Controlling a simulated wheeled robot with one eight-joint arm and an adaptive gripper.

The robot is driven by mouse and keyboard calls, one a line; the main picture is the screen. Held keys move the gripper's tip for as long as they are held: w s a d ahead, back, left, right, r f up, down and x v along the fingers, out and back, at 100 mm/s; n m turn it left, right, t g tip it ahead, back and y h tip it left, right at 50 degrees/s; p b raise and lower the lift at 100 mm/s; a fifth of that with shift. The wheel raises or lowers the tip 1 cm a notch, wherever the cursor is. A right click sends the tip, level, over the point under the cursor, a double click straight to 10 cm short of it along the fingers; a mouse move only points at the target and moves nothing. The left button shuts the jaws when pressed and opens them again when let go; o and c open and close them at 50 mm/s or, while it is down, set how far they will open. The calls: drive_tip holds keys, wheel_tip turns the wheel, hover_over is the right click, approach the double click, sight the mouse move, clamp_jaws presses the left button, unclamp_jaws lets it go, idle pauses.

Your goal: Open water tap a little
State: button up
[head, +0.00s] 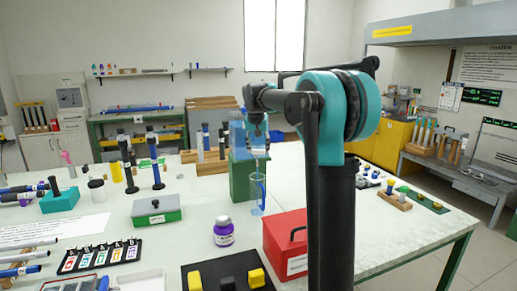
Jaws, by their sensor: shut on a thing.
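A blue unit (237,134) sits on a green block (240,182) near the middle of the table and appears to be the water tap. My gripper (257,152) points down at the right side of this unit, above a clear cylinder (258,205) with blue in it. It is shut on a small part there, apparently the tap's handle. The handle and the fingertips are too small and too covered by my wrist to make out. I cannot see whether water flows.
A red box (286,246) with a black handle stands close in front, beside my arm. A purple-labelled jar (223,232) and a green-and-grey case (157,210) stand to the left. The table's right part is fairly clear, with small blocks (396,200) near its edge.

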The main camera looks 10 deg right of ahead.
drive_tip(key=o, duration=1.2)
drive_tip(key=shift+c, duration=0.2)
drive_tip(key=shift+r, duration=0.1)
drive_tip(key=v, duration=1.2)
drive_tip(key=shift+s, duration=0.1)
